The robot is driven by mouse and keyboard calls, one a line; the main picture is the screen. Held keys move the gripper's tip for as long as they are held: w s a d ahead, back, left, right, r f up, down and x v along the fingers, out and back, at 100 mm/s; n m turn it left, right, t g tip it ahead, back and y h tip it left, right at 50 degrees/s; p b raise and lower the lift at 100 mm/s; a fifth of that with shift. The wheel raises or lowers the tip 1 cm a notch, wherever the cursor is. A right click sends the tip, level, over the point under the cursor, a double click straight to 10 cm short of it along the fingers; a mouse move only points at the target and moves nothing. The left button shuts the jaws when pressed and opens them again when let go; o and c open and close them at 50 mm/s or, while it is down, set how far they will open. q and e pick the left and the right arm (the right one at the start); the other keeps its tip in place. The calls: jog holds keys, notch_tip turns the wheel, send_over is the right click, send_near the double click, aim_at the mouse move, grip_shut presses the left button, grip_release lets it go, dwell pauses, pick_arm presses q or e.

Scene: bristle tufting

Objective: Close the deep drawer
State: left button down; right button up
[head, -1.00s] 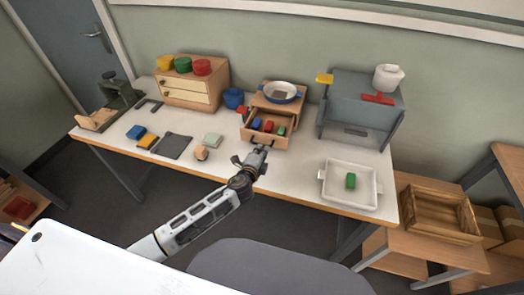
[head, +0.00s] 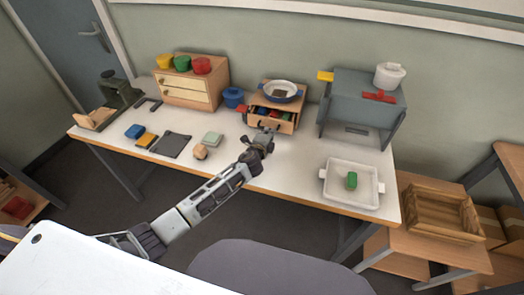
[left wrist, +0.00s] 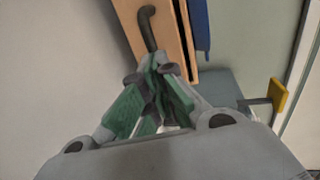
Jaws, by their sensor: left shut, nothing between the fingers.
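The deep drawer (head: 270,121) is in the small wooden cabinet (head: 299,107) at the middle back of the table. It stands partly open, with red, blue and green blocks showing inside. My left gripper (head: 264,135) is shut and empty at the drawer's front, by its dark handle. In the left wrist view the shut fingers (left wrist: 160,75) point at the wooden front beside the dark curved handle (left wrist: 147,25). I cannot tell whether they touch it. My right gripper is not in view.
A blue-rimmed bowl (head: 281,91) sits on the cabinet. A blue pot (head: 233,97) stands to its left, and a grey stand (head: 362,105) to its right.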

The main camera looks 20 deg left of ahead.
aim_at(273, 122)
pick_arm(q)
jog(key=x, duration=0.2)
jog(key=b+x, duration=0.1)
jog(key=r+x, duration=0.1)
jog(key=x, duration=0.1)
jog(key=shift+w+f+b, duration=0.1)
jog(key=shift+w+b, duration=0.2)
jog(key=shift+w, duration=0.9)
jog(key=shift+r, duration=0.25)
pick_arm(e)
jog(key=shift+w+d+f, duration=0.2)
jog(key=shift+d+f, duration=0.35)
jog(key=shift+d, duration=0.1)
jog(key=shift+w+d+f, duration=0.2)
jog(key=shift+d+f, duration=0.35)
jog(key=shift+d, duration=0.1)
pick_arm(q)
jog(key=shift+w+a, duration=0.1)
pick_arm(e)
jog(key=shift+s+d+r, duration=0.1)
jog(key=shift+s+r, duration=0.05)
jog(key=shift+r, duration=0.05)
